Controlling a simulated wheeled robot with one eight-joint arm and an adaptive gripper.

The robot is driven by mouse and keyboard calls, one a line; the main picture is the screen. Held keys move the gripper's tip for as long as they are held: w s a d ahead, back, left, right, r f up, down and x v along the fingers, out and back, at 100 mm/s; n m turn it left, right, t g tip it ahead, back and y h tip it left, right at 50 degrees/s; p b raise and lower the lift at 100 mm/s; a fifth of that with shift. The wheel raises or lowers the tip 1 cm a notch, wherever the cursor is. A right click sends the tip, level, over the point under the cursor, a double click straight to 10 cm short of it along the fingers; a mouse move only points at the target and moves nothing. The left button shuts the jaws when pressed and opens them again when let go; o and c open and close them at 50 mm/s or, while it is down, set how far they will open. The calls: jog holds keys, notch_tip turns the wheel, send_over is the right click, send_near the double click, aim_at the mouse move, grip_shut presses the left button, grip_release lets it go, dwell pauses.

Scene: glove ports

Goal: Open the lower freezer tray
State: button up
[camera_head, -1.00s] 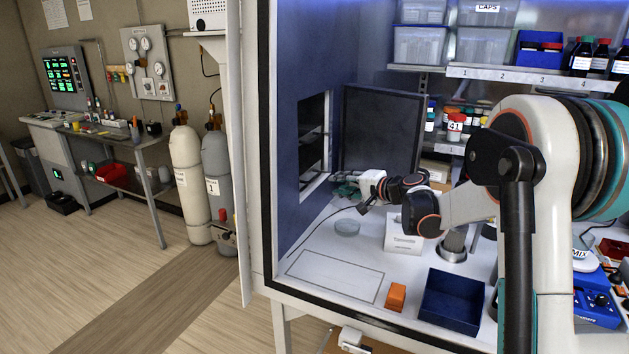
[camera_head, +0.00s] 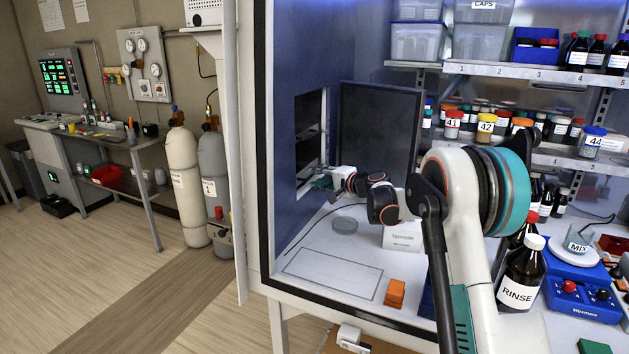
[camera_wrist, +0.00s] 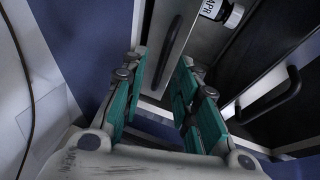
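The freezer opening (camera_head: 311,128) is a dark recess in the blue left wall of the cabinet. My gripper (camera_head: 322,181) is at its lower edge in the head view. In the wrist view my gripper (camera_wrist: 164,62) is open, with its teal fingers apart. The dark handle (camera_wrist: 167,54) of the lower tray lies between the fingertips; I cannot tell whether they touch it. The lower tray's grey front (camera_wrist: 155,25) is behind the handle. The upper tray (camera_wrist: 262,92), with its own dark handle (camera_wrist: 270,100), is to the right in the wrist view.
A white-labelled bottle (camera_wrist: 222,12) is in the lower tray. The dark open freezer door (camera_head: 378,140) stands beside the opening. A RINSE bottle (camera_head: 521,275) stands at right.

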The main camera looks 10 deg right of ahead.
jog(key=shift+x, duration=1.25)
grip_shut()
jog(key=s+d, duration=0.7)
jog(key=d, duration=0.3)
jog(key=shift+s+d, duration=0.25)
jog(key=shift+s, duration=0.1)
grip_release()
